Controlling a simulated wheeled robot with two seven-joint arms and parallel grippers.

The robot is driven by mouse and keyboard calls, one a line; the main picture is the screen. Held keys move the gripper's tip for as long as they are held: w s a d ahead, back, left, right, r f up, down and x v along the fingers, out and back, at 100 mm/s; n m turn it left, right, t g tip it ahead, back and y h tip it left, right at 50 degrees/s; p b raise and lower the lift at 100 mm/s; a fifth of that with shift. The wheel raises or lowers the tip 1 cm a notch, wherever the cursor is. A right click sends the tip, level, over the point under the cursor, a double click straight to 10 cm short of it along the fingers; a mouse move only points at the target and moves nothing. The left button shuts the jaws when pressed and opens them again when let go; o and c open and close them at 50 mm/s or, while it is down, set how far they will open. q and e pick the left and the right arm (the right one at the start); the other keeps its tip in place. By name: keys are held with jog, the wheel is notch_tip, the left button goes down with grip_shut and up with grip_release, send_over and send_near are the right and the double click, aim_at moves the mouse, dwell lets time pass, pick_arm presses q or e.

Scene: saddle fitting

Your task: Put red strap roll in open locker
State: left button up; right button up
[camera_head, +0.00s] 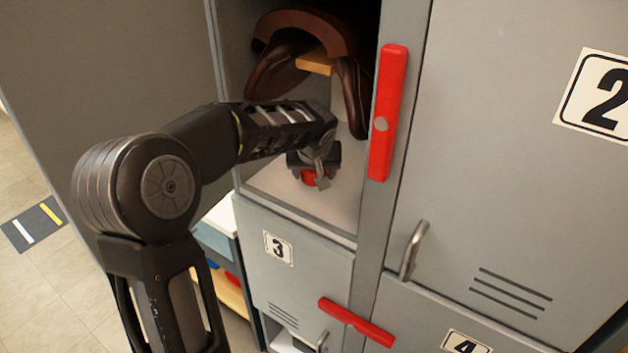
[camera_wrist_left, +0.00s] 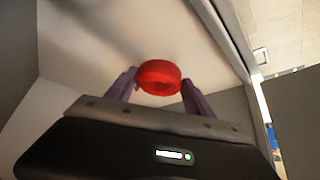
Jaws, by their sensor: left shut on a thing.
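The red strap roll (camera_wrist_left: 159,77) is held between the two fingers of my left gripper (camera_wrist_left: 157,88) in the left wrist view. In the head view the left gripper (camera_head: 316,172) is inside the open locker (camera_head: 290,196), low over its pale floor, and the red roll (camera_head: 312,177) shows partly below the fingers. I cannot tell whether the roll touches the floor. My right gripper is in neither view.
A brown saddle (camera_head: 305,38) fills the upper back of the open locker. Locker door 2 (camera_head: 500,150) is shut at right, and door 3 (camera_head: 300,265) is below. Red bars (camera_head: 388,112) are fixed on the frame. Free floor lies around the roll.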

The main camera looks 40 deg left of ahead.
aim_at(314, 182)
pick_arm(q)
jog(key=shift+w+a+f, duration=0.15)
jog(key=shift+w+a, duration=0.1)
notch_tip(314, 182, down, 3)
jog(key=shift+r+p, duration=0.2)
jog(key=shift+p, duration=0.35)
jog(key=shift+f, duration=0.3)
jog(key=shift+f+b, duration=0.25)
jog(key=shift+b, duration=0.15)
jog(key=o, duration=1.5)
jog(key=shift+r, duration=0.1)
